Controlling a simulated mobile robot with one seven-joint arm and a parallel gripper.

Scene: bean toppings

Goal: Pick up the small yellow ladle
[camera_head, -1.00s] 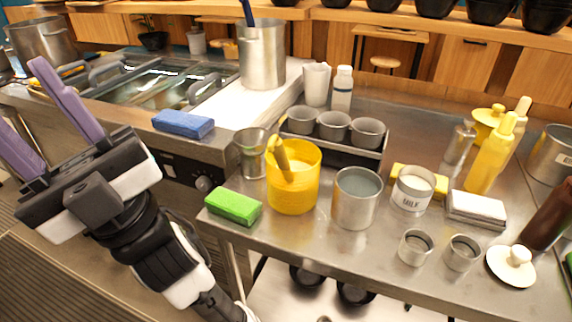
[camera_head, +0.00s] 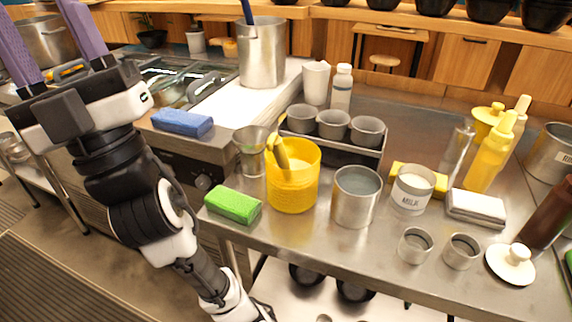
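A yellow handle (camera_head: 281,153), apparently that of the small yellow ladle, leans out of a yellow perforated container (camera_head: 292,190) on the steel counter. The ladle's lower end is hidden inside the container. My gripper (camera_head: 42,40) is at the upper left, with two purple fingers pointing up and spread apart. It is open and empty, well to the left of the yellow container and over the fryer side.
A green sponge (camera_head: 233,205) and a steel cup (camera_head: 251,152) stand close to the container's left. A steel pot (camera_head: 356,197) stands just right of it. Behind is a rack (camera_head: 373,153) of grey cups. A blue sponge (camera_head: 183,122) lies on the fryer edge.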

